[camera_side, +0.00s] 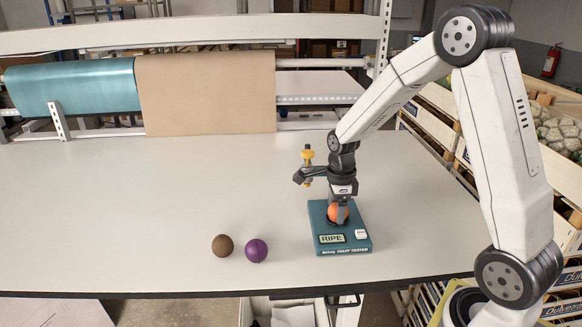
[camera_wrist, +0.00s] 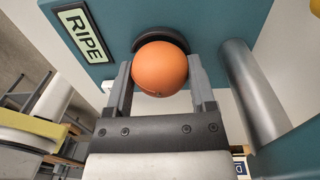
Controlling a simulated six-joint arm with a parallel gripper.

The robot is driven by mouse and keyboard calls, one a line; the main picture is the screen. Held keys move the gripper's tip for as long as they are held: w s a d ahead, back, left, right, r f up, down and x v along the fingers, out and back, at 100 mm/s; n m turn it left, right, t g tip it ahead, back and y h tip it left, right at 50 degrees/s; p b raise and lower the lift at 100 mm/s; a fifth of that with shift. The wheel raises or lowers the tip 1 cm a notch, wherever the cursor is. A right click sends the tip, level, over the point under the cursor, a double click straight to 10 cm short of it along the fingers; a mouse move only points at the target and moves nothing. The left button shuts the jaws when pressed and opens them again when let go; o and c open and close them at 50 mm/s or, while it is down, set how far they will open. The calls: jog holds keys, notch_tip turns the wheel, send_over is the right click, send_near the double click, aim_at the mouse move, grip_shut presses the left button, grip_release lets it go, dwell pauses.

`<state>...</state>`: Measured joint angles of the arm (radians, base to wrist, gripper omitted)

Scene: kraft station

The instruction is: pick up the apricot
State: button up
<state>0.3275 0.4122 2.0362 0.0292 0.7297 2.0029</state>
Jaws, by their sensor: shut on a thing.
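The orange apricot (camera_side: 338,213) sits at the teal tester box (camera_side: 325,248), low between my gripper's fingers. In the wrist view the round apricot (camera_wrist: 160,68) is between both fingers, in front of a dark curved seat (camera_wrist: 181,43) on the teal face. My gripper (camera_side: 339,215) is shut on the apricot, with a finger on each side. The box's display reads RIPE, and it shows in the wrist view too (camera_wrist: 84,35). I cannot tell whether the apricot still touches the seat.
A brown ball (camera_side: 222,245) and a purple ball (camera_side: 256,251) lie left of the box near the table's front edge. The left of the white table (camera_side: 120,210) is clear.

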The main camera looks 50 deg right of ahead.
jog(key=shift+r, duration=0.1)
jog(key=shift+r, duration=0.8)
jog(key=s+a+r, duration=0.3)
jog(key=s+r, duration=0.8)
jog(key=s, duration=0.2)
jog(key=shift+s+a, duration=0.25)
jog(key=shift+s, duration=0.05)
jog(key=shift+r, duration=0.1)
jog(key=shift+w, duration=0.1)
